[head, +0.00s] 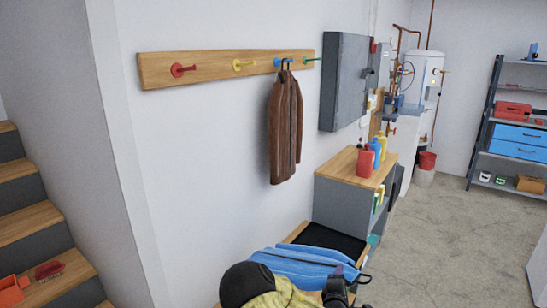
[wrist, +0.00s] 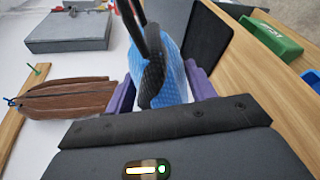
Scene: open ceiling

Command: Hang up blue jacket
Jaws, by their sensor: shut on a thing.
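The blue jacket (head: 300,265) is low in the head view, at the bench below the rack, with a dark hook (head: 364,279) at its right end. My gripper (head: 339,274) is at the jacket's right end. In the wrist view, my purple fingers (wrist: 160,88) are shut on the blue jacket (wrist: 174,82) near its black collar part and hook. The wooden rack (head: 210,66) on the wall has red (head: 182,70), yellow (head: 243,65), blue (head: 279,62) and green (head: 311,59) pegs. A brown jacket (head: 284,125) hangs at the blue peg. The red and yellow pegs are bare.
A black ball-like thing (head: 248,285) and yellow cloth (head: 285,297) are at the bottom. A cabinet (head: 338,195) with bottles stands right of the rack, under a grey wall box (head: 343,82). Steps (head: 30,228) are at left. The floor at right is clear.

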